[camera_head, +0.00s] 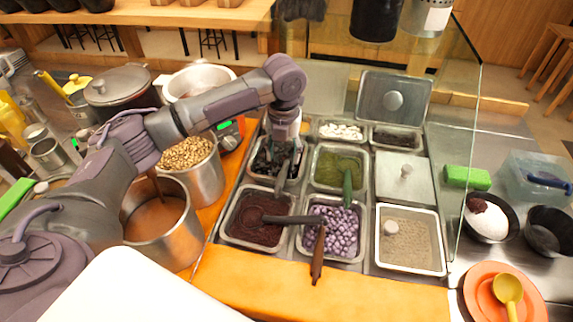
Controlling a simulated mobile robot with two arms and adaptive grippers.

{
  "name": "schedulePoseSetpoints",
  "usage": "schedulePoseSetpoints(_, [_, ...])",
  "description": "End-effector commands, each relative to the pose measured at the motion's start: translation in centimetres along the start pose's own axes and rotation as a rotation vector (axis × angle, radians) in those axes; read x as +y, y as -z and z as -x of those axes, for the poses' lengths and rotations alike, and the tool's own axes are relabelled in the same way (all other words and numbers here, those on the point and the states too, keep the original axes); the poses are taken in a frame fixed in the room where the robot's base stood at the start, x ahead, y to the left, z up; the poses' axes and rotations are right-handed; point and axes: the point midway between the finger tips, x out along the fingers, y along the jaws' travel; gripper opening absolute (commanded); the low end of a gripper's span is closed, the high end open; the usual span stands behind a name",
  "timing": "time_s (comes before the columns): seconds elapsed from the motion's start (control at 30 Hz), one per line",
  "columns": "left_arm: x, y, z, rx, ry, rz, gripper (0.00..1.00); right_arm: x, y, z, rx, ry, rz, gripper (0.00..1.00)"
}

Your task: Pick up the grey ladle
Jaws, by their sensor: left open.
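A grey ladle (282,180) stands in the back-left topping tray (258,176), which holds dark contents; its handle leans toward the front rim. My left gripper (284,150) hangs over this tray, pointing down, close to the top of that handle. Its fingers are open; whether they touch the handle I cannot tell. Another dark grey ladle (292,219) lies across the tray of dark red paste (233,235), its handle reaching over the purple-cube tray (361,250). My right gripper is out of view.
A green spoon (347,188) and a brown-handled spoon (318,258) stick out of neighbouring trays. A glass pane (462,130) stands to the right. Metal pots, one full of beans (186,153), stand left under my arm. A bowl (490,222) and an orange plate (478,298) are at right.

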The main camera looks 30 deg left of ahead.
Motion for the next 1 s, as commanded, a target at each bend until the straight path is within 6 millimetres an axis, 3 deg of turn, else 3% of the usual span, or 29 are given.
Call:
schedulePoseSetpoints(0.1, [0.0, 0.0, -2.0, 0.003, -0.001, 0.001, 0.54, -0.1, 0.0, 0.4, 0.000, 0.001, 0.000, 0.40])
schedulePoseSetpoints(0.37, [0.1, -0.1, -4.0, 0.001, -0.001, 0.002, 0.54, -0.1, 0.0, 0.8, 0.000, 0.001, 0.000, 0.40])
schedulePoseSetpoints(0.63, [0.4, -0.3, -7.8, 0.002, -0.001, 0.000, 0.54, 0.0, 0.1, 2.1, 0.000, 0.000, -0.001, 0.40])
schedulePoseSetpoints(0.97, [0.5, -0.4, -8.8, -0.002, 0.000, 0.000, 0.54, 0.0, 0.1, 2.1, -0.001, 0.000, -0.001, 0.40])
schedulePoseSetpoints(1.0, [0.5, -0.4, -8.8, -0.002, 0.000, 0.000, 0.49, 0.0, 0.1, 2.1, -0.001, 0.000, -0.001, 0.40])
